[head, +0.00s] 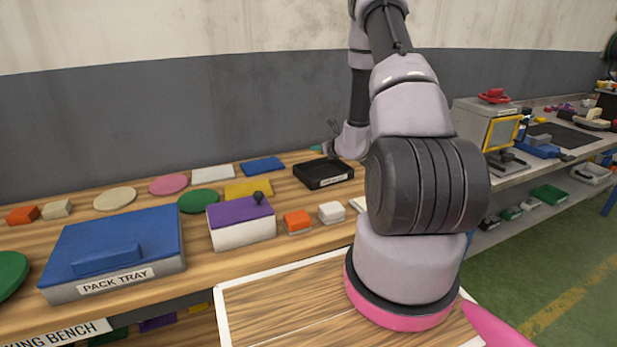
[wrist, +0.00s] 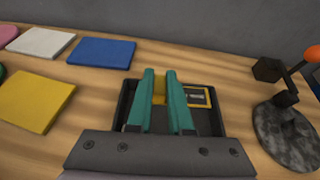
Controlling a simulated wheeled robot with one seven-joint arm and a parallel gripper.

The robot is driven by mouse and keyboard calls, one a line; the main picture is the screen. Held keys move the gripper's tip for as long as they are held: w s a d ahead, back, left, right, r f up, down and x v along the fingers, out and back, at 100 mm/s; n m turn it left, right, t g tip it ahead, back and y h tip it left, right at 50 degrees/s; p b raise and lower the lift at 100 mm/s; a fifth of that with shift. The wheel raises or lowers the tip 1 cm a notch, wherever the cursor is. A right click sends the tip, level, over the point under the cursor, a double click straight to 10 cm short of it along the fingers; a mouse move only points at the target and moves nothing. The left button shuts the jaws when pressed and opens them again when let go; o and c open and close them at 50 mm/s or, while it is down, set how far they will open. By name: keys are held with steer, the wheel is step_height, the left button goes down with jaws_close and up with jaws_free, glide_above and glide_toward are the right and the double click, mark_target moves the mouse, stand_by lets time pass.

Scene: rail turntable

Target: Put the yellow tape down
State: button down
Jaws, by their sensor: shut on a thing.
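My gripper (wrist: 161,73) is shut on the yellow tape (wrist: 159,91), which shows between its two teal fingers in the wrist view. A yellow-edged piece with a dark and silver face (wrist: 198,97) shows right of the right finger; I cannot tell whether it is part of the tape. Both are over or in a small black open tray (wrist: 125,102). Whether the tape touches the tray floor is hidden by the fingers. In the head view the black tray (head: 322,184) is on the wooden bench, with my wrist just above and behind it; the tape is not clear there.
A blue plate (wrist: 102,52) and a yellow plate (wrist: 36,101) lie left of the tray in the wrist view. A round grey base with a dark stem (wrist: 287,135) stands close on the right. The blue-lidded pack tray (head: 115,245) and purple-lidded box (head: 240,222) occupy the bench's front.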

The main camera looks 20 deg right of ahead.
glide_above(317, 177)
step_height(317, 177, down, 5)
steer(key=shift+a+f, duration=0.15)
steer(key=shift+f, duration=2.1)
steer(key=shift+s+f, duration=0.1)
steer(key=c, duration=0.8)
jaws_free()
steer(key=shift+c, duration=0.2)
